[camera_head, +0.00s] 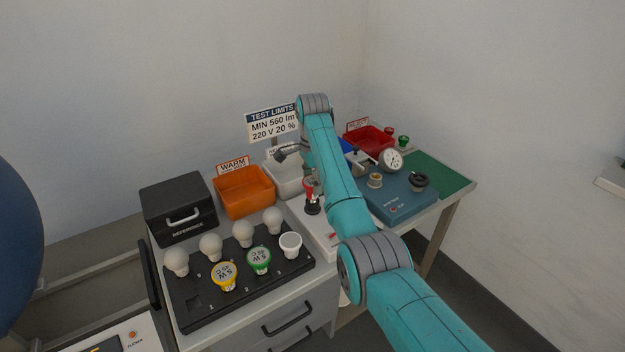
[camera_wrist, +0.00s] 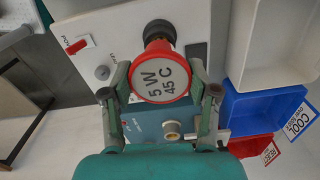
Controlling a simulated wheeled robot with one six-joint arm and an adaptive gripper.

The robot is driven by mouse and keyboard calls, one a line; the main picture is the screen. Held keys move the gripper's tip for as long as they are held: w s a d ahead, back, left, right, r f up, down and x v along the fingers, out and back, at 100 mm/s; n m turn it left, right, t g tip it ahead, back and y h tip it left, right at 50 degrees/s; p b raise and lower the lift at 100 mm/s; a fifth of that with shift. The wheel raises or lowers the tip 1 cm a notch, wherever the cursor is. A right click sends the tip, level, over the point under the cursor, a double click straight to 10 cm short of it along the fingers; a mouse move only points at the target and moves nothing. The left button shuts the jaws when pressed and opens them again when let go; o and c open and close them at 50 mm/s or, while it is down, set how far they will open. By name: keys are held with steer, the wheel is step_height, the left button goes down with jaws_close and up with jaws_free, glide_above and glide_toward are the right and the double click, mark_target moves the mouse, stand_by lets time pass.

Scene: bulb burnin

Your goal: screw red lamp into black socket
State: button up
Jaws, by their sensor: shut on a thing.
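The red lamp (camera_wrist: 159,80), marked "5 W 45 C" on its face, is between the fingers of my gripper (camera_wrist: 160,92) in the wrist view. My gripper is shut on its rim. The black socket (camera_wrist: 159,32) shows just past the lamp's base, on a white panel (camera_wrist: 112,35). In the head view the red lamp (camera_head: 310,186) stands upright right above the black socket (camera_head: 312,208). The lamp's base seems to meet the socket, but I cannot tell how deep it sits. My arm hides part of the panel in the head view.
A black rack (camera_head: 205,309) with several bulbs stands at the front left. An orange bin (camera_head: 244,191), a white bin (camera_head: 284,182) and a red bin (camera_head: 369,138) stand behind. A teal fixture (camera_head: 385,206) with a dial gauge (camera_head: 391,160) is at the right.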

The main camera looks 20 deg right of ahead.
steer(key=shift+f, duration=0.2)
steer(key=o, duration=1.2)
steer(key=shift+o, duration=0.2)
steer(key=shift+r, duration=0.15)
